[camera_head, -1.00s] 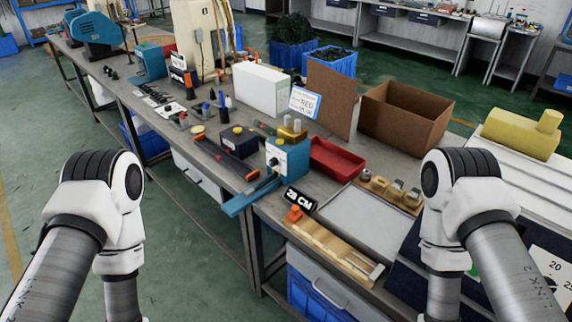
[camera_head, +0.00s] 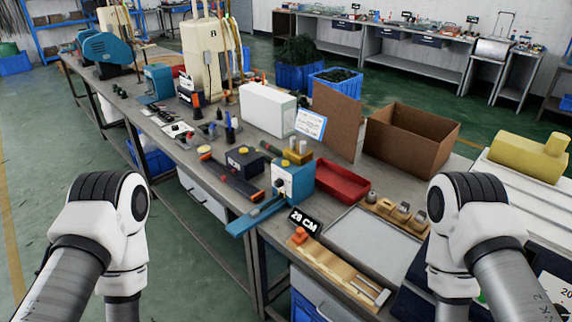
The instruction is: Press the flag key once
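I cannot make out a key marked with a flag in this view. A small blue device (camera_head: 293,182) with a dial on its face and a blue arm stands on the long workbench. A dark box with a yellow button (camera_head: 244,161) lies to its left. My two arms show at the lower left and lower right, apart from these things. Both of my grippers are out of view.
A red tray (camera_head: 340,180), an open cardboard box (camera_head: 410,140) and a white box (camera_head: 267,109) stand on the bench (camera_head: 262,218). A grey flat tray (camera_head: 368,244) lies at the front right. Green floor is clear on the left.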

